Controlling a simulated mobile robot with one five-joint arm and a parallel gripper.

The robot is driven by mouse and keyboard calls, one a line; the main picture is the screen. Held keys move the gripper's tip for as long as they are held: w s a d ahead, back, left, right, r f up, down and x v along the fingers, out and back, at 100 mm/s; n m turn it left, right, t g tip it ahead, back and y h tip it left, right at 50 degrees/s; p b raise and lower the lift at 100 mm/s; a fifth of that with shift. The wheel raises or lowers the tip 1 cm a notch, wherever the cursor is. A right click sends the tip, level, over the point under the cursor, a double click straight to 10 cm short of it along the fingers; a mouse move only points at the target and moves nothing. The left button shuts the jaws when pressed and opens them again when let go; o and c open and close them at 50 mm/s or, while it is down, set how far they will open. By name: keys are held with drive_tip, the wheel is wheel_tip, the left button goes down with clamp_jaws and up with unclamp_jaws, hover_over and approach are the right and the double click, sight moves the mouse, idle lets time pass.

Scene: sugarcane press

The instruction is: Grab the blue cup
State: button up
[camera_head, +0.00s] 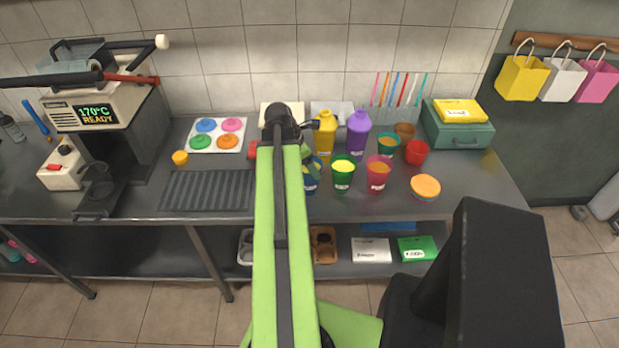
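The blue cup (313,186) stands on the steel counter (455,180), just right of my green arm. My arm and gripper hide much of it; only its right part and rim area show. My gripper (307,158) is at the end of my arm, above or beside the cup's upper left. It is small and partly hidden by my wrist. I cannot tell whether its fingers touch the cup or are open or shut.
A green cup (343,174) stands close right of the blue cup, then a pink cup (378,174). Yellow (325,135) and purple (357,135) bottles stand behind. A ridged dark mat (205,190) lies left; an orange-lidded stack (425,188) sits right.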

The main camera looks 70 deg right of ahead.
clamp_jaws()
drive_tip(key=shift+r, duration=0.15)
